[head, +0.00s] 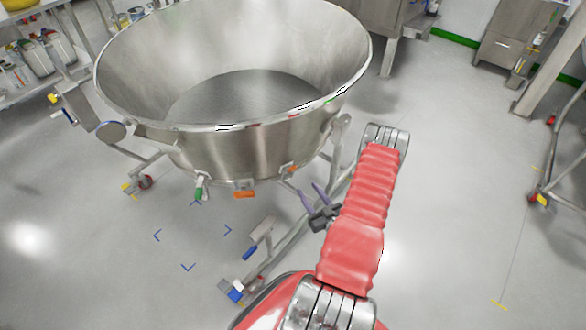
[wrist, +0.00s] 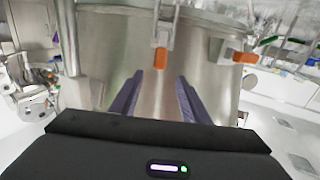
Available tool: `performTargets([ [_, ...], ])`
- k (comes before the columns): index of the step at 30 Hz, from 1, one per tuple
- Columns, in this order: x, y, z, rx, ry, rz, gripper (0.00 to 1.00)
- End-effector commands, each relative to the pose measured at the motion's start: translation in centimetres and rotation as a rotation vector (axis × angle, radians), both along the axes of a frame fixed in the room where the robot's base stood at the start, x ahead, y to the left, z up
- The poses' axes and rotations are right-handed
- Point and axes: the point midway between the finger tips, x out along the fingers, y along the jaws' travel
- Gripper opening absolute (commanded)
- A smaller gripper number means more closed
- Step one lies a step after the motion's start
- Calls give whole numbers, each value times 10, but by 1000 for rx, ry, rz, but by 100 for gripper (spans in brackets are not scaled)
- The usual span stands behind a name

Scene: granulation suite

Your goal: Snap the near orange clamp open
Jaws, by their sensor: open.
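A large steel bowl (head: 250,150) has orange clamps below its rim. In the head view one orange clamp (head: 243,194) is at the lower front of the bowl, and a smaller-looking orange clamp (head: 291,170) is to its right, closer to my gripper (head: 309,188). In the wrist view an orange clamp (wrist: 160,60) hangs straight ahead, in line with the gap between my purple fingers. A second orange clamp (wrist: 245,58) is farther right. My gripper (wrist: 160,76) is open and empty, with fingers toward the bowl wall. I cannot tell whether the fingertips touch anything.
A green-handled clamp (head: 201,190) is on the bowl's left front. A steel frame on castors (head: 146,182) carries the bowl. Blue corner marks (head: 188,267) are on the open floor at front left. Steel cabinets (head: 515,35) stand at the back right; the floor between is free.

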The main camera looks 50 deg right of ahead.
Motion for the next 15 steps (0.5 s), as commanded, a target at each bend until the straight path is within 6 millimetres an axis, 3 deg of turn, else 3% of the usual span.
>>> performTargets([
  [15, 65, -19, 0, -2, 0, 3, 42],
])
